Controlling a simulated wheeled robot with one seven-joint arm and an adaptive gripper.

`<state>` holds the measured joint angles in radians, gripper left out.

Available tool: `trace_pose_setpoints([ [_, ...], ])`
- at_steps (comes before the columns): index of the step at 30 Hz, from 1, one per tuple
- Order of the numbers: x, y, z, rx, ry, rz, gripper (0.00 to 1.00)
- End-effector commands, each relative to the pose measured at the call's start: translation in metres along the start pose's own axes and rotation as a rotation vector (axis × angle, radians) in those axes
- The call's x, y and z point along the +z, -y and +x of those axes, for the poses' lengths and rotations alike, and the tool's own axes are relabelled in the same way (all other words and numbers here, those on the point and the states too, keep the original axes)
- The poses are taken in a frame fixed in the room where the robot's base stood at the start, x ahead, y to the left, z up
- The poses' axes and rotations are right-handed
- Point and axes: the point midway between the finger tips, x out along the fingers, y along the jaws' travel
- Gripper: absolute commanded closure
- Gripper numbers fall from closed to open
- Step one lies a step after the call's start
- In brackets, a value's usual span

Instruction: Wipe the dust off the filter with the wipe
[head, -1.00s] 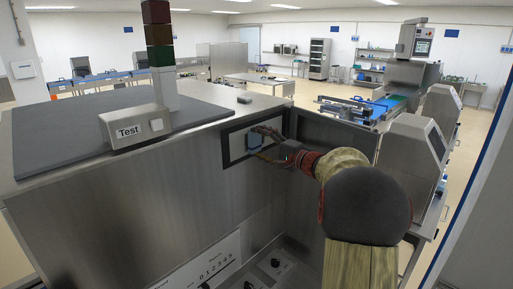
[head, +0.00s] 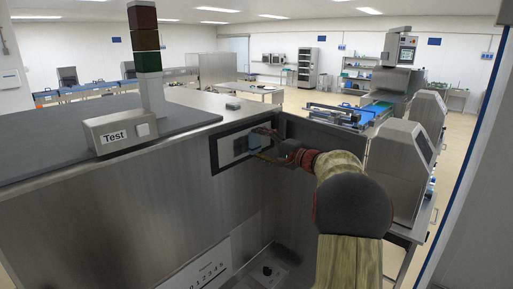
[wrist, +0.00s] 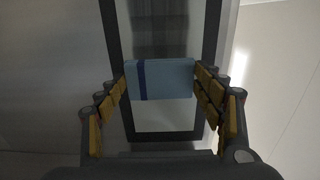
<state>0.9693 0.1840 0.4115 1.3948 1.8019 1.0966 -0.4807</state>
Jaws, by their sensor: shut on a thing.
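The wipe (wrist: 168,82) is a light blue pad with a dark blue stripe, held between my gripper's fingertips (wrist: 160,74) in the wrist view. The filter (wrist: 166,118) is a pale panel in a dark frame, right behind the wipe. Its upper part (wrist: 160,42) looks greyer and streaked, possibly dust; the lower part looks pale. The wipe hides the middle. In the head view my gripper (head: 264,141) is at the filter (head: 231,147), with the wipe (head: 253,142) over its right part. I cannot tell whether the wipe touches it.
The filter sits in the steel front of a machine (head: 130,215). An open steel door or side panel (head: 320,135) stands close to the right of my gripper. A Test box (head: 117,132) and a signal tower (head: 146,55) stand on top. A control panel (head: 200,268) is below.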

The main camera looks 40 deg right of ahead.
Motion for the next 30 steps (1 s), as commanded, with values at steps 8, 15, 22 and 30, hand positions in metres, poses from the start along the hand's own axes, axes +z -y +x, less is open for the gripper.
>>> trace_pose_setpoints([
  [8,-0.001,-0.002,0.000,0.000,0.000,-0.001,0.53],
  [15,0.004,0.000,0.000,-0.001,0.002,-0.002,0.53],
  [22,0.022,-0.003,0.001,-0.001,0.002,-0.001,0.53],
  [30,0.037,-0.001,0.002,0.000,0.002,0.001,0.53],
])
